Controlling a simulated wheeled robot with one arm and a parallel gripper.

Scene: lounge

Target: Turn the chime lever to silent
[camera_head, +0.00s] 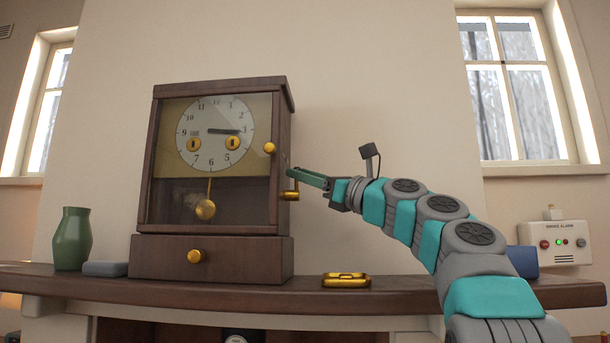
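A dark wooden mantel clock (212,250) stands on the mantel, its glass door closed over the dial and pendulum. A small brass lever (290,195) sticks out from the clock's right side; I take it to be the chime lever. Its setting marks cannot be read. My gripper (292,174) comes in from the right, its green fingertips at the clock's right side, just above the lever. I cannot tell whether they touch the lever or the case. The fingers overlap in this view, so their opening is unclear.
A brass object (346,280) lies on the mantel shelf (400,296) below my arm. A green vase (73,240) and grey box (105,268) stand left of the clock. A blue object (522,262) is partly behind my arm. A smoke alarm box (556,243) is on the right wall.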

